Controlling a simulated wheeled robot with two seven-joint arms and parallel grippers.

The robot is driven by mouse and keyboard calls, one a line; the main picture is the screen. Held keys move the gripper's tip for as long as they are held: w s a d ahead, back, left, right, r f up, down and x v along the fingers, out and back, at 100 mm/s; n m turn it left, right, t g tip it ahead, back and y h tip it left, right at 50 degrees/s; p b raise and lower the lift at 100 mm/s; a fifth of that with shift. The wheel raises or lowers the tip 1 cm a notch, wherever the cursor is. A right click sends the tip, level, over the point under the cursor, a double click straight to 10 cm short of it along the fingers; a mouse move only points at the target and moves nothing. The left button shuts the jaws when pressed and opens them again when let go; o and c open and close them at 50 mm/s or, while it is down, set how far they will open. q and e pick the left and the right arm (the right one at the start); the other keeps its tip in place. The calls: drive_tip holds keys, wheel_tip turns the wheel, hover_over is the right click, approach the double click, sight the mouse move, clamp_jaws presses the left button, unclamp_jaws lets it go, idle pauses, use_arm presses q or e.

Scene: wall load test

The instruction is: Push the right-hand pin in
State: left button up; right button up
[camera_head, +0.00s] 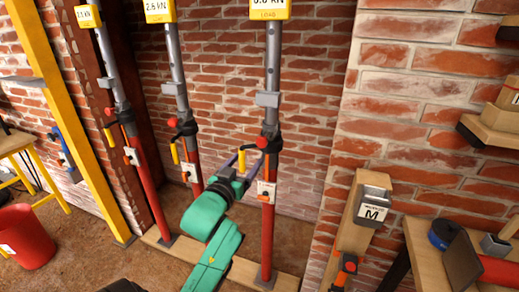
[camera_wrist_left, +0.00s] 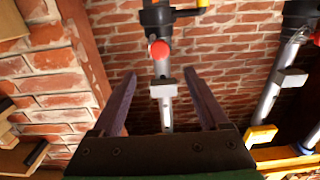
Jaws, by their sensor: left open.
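The right-hand prop (camera_head: 267,215) has a red lower tube, a grey upper tube and a dark collar. Its pin shows a round red knob (camera_head: 261,142) at the collar; the knob also shows in the left wrist view (camera_wrist_left: 159,49), sticking out toward me. My left gripper (camera_head: 247,159) is open and empty in front of this collar, with purple fingers. In the wrist view the knob lies between the two finger lines, beyond the tips; contact cannot be seen. How deep the pin sits cannot be told. My right gripper is not in view.
A yellow handle (camera_wrist_left: 200,5) sits beside the knob. Two similar props, the middle one (camera_head: 182,100) and the left one (camera_head: 120,100), stand to the left. A brick pier (camera_head: 400,110) and a grey box marked M (camera_head: 371,207) are at right. A red bucket (camera_head: 25,237) stands far left.

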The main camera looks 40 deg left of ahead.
sight(261, 142)
use_arm(q)
drive_tip(key=p+x, duration=0.2)
drive_tip(key=x, duration=1.1)
drive_tip(key=shift+w, duration=0.1)
clamp_jaws()
idle(0.7)
